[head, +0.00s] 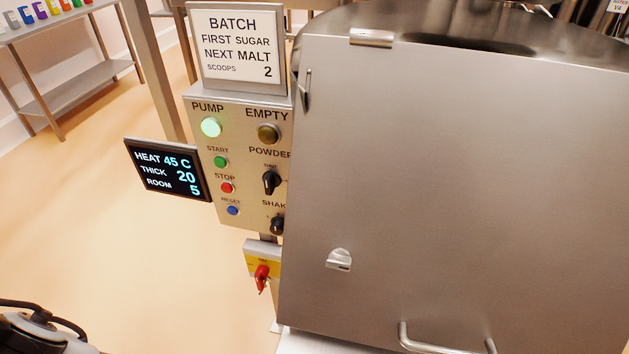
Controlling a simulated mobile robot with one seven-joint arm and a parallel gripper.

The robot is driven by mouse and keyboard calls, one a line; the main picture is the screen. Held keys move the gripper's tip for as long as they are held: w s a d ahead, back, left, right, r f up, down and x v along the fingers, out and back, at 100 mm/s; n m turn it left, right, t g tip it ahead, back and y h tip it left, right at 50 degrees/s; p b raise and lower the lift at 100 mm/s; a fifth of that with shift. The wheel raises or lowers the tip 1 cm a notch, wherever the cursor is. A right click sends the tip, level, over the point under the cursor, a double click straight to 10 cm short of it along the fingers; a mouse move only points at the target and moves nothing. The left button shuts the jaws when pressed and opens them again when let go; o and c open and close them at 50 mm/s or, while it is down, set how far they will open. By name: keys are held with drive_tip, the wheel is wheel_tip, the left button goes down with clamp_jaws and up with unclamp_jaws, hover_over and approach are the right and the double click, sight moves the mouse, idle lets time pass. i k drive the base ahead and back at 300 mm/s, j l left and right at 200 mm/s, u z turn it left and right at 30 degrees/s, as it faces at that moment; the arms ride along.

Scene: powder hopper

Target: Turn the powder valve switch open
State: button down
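The powder valve switch (271,182) is a black rotary knob under the "POWDER" label on the steel control panel (240,188). Its grip stands roughly upright; the small position marks around it are too small to read. The large steel cabinet's left edge runs close beside it and cuts off the end of the label. My gripper's fingers are not in view.
The "SHAK..." knob (277,225) sits just below, partly hidden by the steel cabinet (460,190). Green, red and blue buttons are to the left. A red-handled switch (262,277) hangs underneath. A display (168,170) juts left. The left floor is largely clear.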

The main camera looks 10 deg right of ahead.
sight(271, 180)
drive_tip(key=i+j+u, duration=0.1)
drive_tip(key=j, duration=0.9)
drive_tip(key=i+j+u, duration=0.15)
drive_tip(key=j, duration=0.35)
